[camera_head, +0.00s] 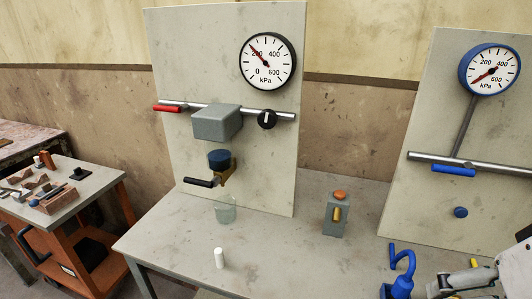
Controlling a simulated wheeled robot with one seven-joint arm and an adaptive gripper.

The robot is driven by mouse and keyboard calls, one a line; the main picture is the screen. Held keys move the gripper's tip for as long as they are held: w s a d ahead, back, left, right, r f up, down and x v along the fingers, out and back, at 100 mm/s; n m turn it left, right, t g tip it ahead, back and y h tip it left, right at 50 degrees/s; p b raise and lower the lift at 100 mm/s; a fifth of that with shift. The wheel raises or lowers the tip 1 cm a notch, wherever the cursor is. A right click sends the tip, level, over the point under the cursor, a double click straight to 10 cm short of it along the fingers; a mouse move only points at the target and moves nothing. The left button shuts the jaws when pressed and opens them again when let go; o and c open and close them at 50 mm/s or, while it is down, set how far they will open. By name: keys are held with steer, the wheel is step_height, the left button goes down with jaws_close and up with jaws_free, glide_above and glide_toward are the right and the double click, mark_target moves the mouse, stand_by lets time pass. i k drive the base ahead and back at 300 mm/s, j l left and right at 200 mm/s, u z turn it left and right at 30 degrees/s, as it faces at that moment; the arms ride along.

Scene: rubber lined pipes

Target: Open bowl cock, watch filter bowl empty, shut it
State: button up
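A dark blue filter bowl (219,157) hangs under a grey box (217,122) on the left panel. A brass-coloured cock (226,176) sits at its lower end. Its black lever (201,182) points left, roughly level. I cannot see any liquid in or flowing from the bowl. A clear beaker (226,210) stands on the table below the cock.
The left panel has a gauge (268,61) near 200 kPa, a red lever (168,108) and a black knob (267,119). A white cylinder (219,258) and a grey block (336,215) stand on the table. The right panel has a blue gauge (489,71) and blue lever (454,170).

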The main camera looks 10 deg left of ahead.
mark_target(198, 183)
steer(key=i+j+u, duration=0.2)
steer(key=j+u, duration=0.25)
steer(key=i+j+u, duration=0.2)
steer(key=u, duration=0.25)
